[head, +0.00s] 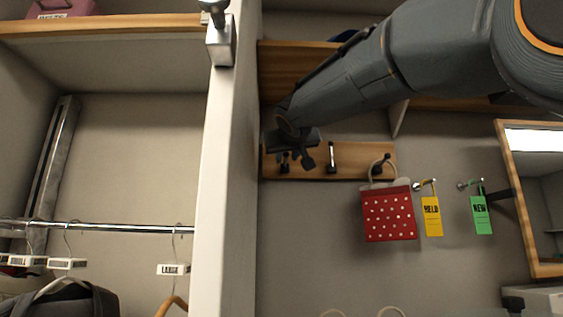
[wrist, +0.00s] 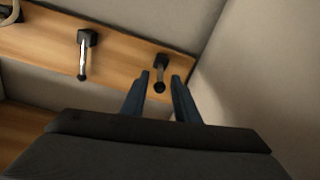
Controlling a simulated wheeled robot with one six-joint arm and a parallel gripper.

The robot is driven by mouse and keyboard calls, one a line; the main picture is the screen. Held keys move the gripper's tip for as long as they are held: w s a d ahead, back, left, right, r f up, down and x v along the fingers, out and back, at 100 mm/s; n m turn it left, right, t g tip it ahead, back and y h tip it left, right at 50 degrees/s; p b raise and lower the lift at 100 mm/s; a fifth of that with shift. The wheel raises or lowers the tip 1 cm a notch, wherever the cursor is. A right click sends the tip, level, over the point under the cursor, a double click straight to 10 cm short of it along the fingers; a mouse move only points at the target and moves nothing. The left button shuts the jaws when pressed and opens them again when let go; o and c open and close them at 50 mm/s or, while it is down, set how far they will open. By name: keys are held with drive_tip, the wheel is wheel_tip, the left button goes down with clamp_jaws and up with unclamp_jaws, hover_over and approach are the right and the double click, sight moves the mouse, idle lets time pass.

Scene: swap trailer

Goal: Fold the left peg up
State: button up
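The wooden peg rail (head: 350,168) on the back wall bears three pegs. The left peg (head: 284,163) is nearest the partition and partly hidden by my gripper (head: 297,160) in the head view. In the wrist view, which is turned over, the left peg (wrist: 160,66) shows at the right as a short dark stub with a round end. My gripper (wrist: 161,76) is open, with one blue finger on each side of this peg. I cannot tell whether they touch it. The peg looks foreshortened; its exact angle is unclear.
The middle peg (head: 332,157) shows a long shiny arm flat along the rail. The right peg (head: 381,161) carries a red dotted bag (head: 389,214). Yellow (head: 432,216) and green (head: 481,215) tags hang further right. The partition (head: 222,180) stands close left of the gripper.

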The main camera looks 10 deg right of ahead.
sight(286, 161)
drive_tip(key=shift+w+d+p, duration=0.15)
drive_tip(key=shift+w+p, duration=0.05)
drive_tip(key=shift+w, duration=0.65)
drive_tip(key=shift+w+d+p, duration=0.1)
drive_tip(key=shift+w+p, duration=0.05)
drive_tip(key=shift+w, duration=0.7)
clamp_jaws()
